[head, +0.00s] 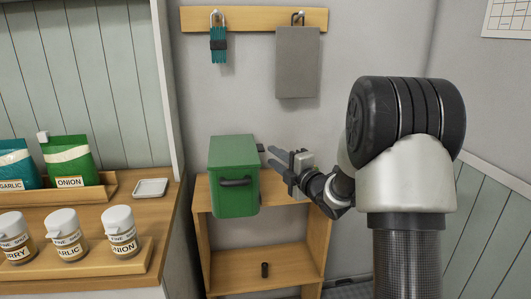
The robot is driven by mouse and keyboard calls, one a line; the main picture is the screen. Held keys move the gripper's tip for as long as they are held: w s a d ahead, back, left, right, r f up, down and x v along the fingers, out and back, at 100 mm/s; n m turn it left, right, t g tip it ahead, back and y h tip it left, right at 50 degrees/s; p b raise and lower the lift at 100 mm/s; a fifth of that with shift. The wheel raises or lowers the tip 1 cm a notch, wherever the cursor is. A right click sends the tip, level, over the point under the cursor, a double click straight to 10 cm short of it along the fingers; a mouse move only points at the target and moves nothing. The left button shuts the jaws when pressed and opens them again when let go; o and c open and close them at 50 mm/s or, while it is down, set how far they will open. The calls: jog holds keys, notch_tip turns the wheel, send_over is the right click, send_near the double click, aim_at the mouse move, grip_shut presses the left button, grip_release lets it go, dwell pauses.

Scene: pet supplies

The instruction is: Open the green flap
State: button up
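A green box (230,199) stands on top of a wooden shelf unit. Its upper green panel (232,152) lies closed over it, and a dark curved handle (235,182) is on the front. I cannot tell for certain which panel is the flap. A small dark piece (261,147) shows at the box's right edge. My gripper (270,156) is just right of the box, fingers pointing left toward its side. The fingers look spread with a gap and nothing between them. Whether they touch the box cannot be told.
At the left, a counter (175,215) holds seasoning shakers (120,230), bags (68,160) and a white dish (150,187). A teal brush (218,45) and grey board (297,62) hang above.

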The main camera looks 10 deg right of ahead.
jog(key=x, duration=0.6)
grip_shut()
dwell(1.3)
